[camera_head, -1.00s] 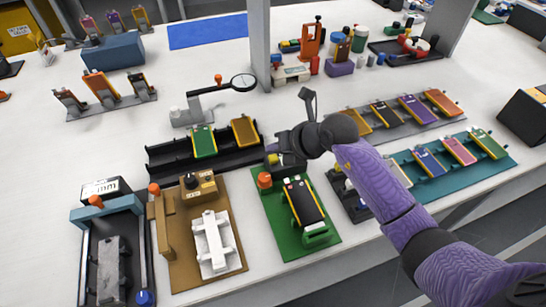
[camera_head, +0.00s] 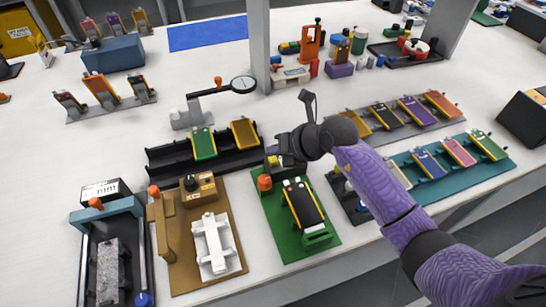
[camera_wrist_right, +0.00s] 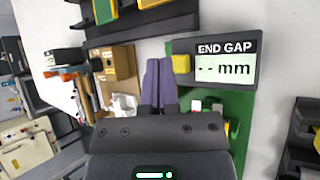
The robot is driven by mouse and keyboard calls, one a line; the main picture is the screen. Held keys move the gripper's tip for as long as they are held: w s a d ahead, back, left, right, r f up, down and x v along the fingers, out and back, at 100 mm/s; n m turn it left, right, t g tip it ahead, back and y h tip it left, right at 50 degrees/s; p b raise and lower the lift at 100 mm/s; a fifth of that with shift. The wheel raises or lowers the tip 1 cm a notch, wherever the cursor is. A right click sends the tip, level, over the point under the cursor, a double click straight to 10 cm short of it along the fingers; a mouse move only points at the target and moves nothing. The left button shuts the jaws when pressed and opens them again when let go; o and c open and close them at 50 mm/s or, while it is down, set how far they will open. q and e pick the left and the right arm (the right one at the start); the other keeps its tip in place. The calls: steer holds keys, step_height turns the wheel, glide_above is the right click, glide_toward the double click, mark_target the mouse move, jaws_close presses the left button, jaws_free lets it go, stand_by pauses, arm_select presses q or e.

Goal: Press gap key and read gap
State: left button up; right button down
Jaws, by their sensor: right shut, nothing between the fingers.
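In the right wrist view, a dark END GAP display (camera_wrist_right: 226,63) reads "-- mm", with no number. A yellow key (camera_wrist_right: 181,64) sits at its left side. My right gripper (camera_wrist_right: 158,66) is shut and empty, its purple fingers just left of the key in the picture. I cannot tell whether they touch anything. In the head view, the green fixture (camera_head: 326,246) holds a dark cell with yellow edges (camera_head: 302,205). An orange knob (camera_head: 264,182) stands at its back left. My right gripper (camera_head: 272,158) is above its back edge and partly hides the display. My left gripper is not in view.
A brown fixture (camera_head: 240,258) with a white cradle (camera_head: 214,246) stands left of the green one. A black rack (camera_head: 168,160) with a green and an amber cell lies behind. A teal tray (camera_head: 437,188) of cells lies right. Bare white table shows at far left.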

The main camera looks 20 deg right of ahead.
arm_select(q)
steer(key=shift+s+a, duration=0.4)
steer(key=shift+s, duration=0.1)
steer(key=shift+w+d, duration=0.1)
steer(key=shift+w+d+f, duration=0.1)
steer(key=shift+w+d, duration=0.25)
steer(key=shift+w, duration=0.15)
arm_select(e)
steer(key=shift+f, duration=0.45)
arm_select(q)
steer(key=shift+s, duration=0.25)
